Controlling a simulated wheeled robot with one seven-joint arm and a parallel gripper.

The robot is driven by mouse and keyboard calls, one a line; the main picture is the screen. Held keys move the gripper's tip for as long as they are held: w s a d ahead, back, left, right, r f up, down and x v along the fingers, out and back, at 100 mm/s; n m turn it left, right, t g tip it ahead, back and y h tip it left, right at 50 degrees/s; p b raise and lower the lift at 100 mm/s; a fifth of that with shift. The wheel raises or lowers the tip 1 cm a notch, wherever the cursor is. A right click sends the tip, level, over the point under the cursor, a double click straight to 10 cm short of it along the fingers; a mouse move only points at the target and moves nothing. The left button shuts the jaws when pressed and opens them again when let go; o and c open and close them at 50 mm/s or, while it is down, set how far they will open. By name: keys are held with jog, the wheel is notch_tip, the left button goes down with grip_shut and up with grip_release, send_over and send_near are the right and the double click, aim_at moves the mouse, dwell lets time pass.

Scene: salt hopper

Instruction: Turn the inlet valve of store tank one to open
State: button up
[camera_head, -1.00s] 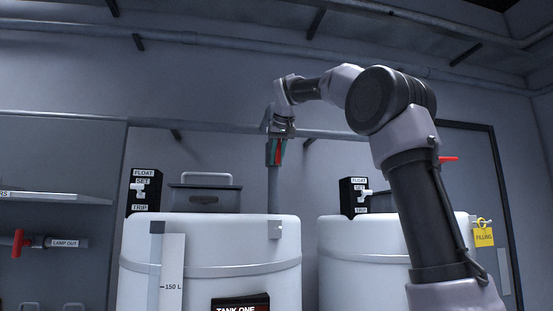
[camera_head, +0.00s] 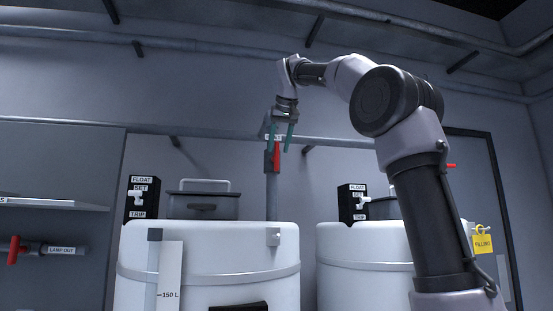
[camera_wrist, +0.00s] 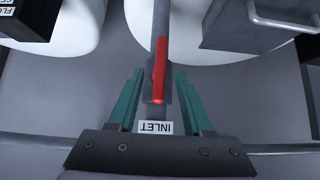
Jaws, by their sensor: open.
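The inlet valve's red handle (camera_head: 277,154) is on the vertical grey pipe (camera_head: 272,200) above store tank one (camera_head: 205,250). The handle lies along the pipe. In the wrist view the red handle (camera_wrist: 160,70) lies between the two green fingers, with an INLET label (camera_wrist: 156,128) near the palm. My gripper (camera_head: 281,150) is above the valve, pointing down, with its fingers apart. It shows in the wrist view (camera_wrist: 160,85) with gaps on both sides of the handle, so it holds nothing.
A second white tank (camera_head: 362,260) stands to the right, with a yellow FILLING tag (camera_head: 483,244) beyond it. A horizontal pipe (camera_head: 350,142) runs along the wall behind the valve.

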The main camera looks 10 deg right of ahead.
jog(key=shift+v, duration=1.5)
jog(key=s+d+f+m, duration=0.1)
jog(key=s+d+f, duration=0.1)
jog(key=s+f, duration=0.6)
jog(key=s+d+f+m+g+y, duration=0.1)
jog(key=s+f, duration=0.7)
jog(key=f, duration=1)
jog(key=s+d+f+m, duration=0.2)
jog(key=s+f, duration=0.6)
jog(key=f, duration=0.5)
jog(key=shift+d+f+g+y, duration=0.35)
jog(key=shift+d+g+y, duration=0.05)
jog(key=shift+d, duration=0.1)
jog(key=shift+s+d, duration=0.1)
jog(key=shift+s, duration=0.05)
